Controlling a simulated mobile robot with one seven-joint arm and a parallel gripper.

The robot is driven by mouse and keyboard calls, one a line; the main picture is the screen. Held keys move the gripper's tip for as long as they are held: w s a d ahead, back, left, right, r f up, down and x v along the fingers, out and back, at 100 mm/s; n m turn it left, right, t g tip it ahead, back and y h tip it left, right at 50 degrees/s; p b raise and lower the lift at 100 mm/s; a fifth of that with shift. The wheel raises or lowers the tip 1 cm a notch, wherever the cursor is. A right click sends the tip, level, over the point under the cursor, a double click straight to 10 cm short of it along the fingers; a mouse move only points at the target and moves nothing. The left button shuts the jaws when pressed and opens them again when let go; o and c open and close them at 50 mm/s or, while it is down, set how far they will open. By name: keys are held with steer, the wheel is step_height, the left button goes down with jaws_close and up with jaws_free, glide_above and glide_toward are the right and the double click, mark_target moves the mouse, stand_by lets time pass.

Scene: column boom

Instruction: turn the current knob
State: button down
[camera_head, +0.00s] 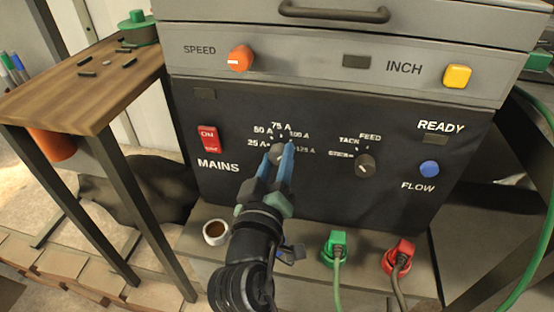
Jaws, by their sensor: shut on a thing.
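The current knob (276,154) is a grey knob on the dark front panel, ringed by white marks reading 25 A, 50 A, 75 A, 100 A and 125 A. My gripper (278,156) is shut on it, with one blue finger on each side. My fingers and arm hide much of the knob, so I cannot tell which mark it points to.
A feed knob (366,165) and a blue flow button (429,168) are to the right. A red mains switch (208,139) is to the left. A wooden table (85,80) stands left.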

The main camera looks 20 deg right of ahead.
steer(key=shift+c, duration=2.2)
jaws_free()
steer(key=p+v, duration=0.1)
steer(key=v, duration=1.2)
